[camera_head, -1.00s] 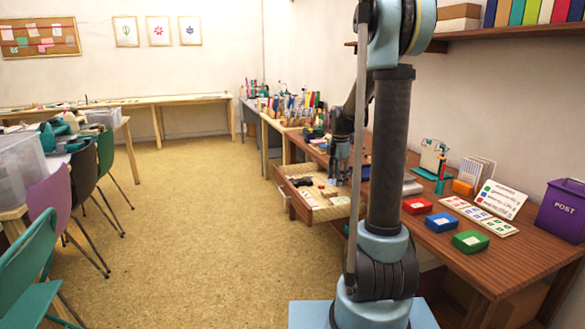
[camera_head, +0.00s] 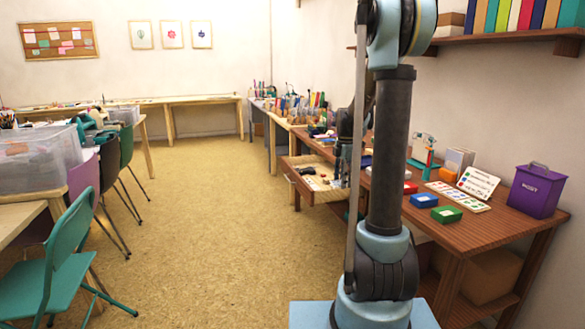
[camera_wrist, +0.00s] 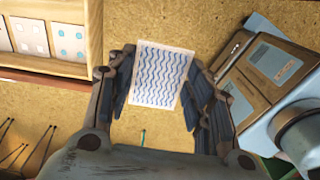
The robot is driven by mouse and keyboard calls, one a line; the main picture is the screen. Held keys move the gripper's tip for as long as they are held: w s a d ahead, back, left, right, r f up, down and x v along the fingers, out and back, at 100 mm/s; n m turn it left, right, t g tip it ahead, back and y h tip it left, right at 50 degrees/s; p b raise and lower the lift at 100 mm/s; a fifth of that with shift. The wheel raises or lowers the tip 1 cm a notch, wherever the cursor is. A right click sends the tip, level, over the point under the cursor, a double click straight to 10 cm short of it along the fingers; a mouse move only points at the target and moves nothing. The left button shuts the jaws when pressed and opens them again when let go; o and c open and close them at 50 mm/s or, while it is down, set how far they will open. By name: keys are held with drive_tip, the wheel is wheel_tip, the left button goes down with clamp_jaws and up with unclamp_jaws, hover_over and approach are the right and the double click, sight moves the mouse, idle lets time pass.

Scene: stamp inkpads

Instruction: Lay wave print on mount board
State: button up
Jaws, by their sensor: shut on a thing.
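The wave print (camera_wrist: 162,75) is a white sheet with blue wavy lines, in the middle of the wrist view. My gripper (camera_wrist: 160,82) is shut on it, with one finger at each side edge. The sheet is held above the tan floor. In the head view my gripper (camera_head: 340,172) is small, beside the open drawer, partly hidden by my arm, and the print cannot be made out there. I cannot pick out the mount board with certainty in either view.
The open drawer (camera_head: 322,196) juts out from the brown desk (camera_head: 478,229). Inkpads, including a green one (camera_head: 446,214), and a purple post box (camera_head: 536,190) stand on the desk. Patterned white cards (camera_wrist: 68,42) lie at the wrist view's upper left. Chairs, including a teal one (camera_head: 65,250), stand left; open floor lies between.

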drive_tip(key=f, duration=0.1)
drive_tip(key=w+m, duration=0.1)
drive_tip(key=f, duration=0.1)
drive_tip(key=shift+w+d+f, duration=0.2)
drive_tip(key=shift+d+f, duration=0.1)
drive_tip(key=shift+s+d+f+m, duration=0.1)
drive_tip(key=shift+d+f+m, duration=0.1)
drive_tip(key=shift+m, duration=0.4)
drive_tip(key=w+d+f+m, duration=0.2)
drive_tip(key=f+m, duration=0.7)
drive_tip(key=w+d+f+m, duration=0.3)
drive_tip(key=f+m, duration=0.6)
drive_tip(key=f, duration=0.1)
drive_tip(key=shift+m, duration=0.3)
